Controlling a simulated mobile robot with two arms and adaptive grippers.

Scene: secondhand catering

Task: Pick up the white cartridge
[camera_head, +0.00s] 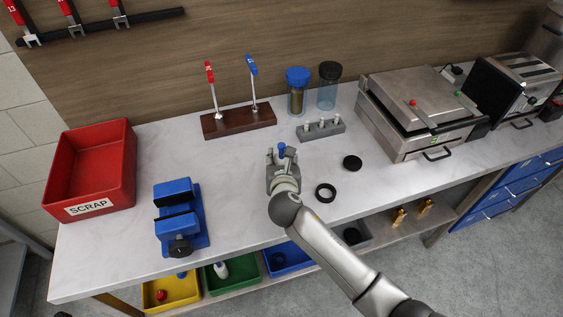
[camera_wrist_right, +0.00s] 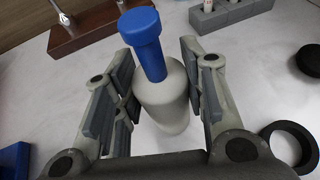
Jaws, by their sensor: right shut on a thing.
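The white cartridge (camera_wrist_right: 162,100) is a cream-white body with a blue stem and cap. It stands upright between the fingers of my right gripper (camera_wrist_right: 155,95) in the right wrist view. In the head view only its blue cap (camera_head: 281,148) shows clearly above my right gripper (camera_head: 282,160); the fingers hide the body. My right gripper is shut on it, over the middle of the worktop. I cannot tell whether its base touches the worktop. My left gripper is not in view.
Behind stand a grey block (camera_head: 321,132) with white pegs, a wooden stand (camera_head: 238,121) and two jars (camera_head: 298,92). A black ring (camera_head: 325,193) and black disc (camera_head: 352,163) lie to the right. A blue vise (camera_head: 178,218) and red scrap bin (camera_head: 92,165) stand left.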

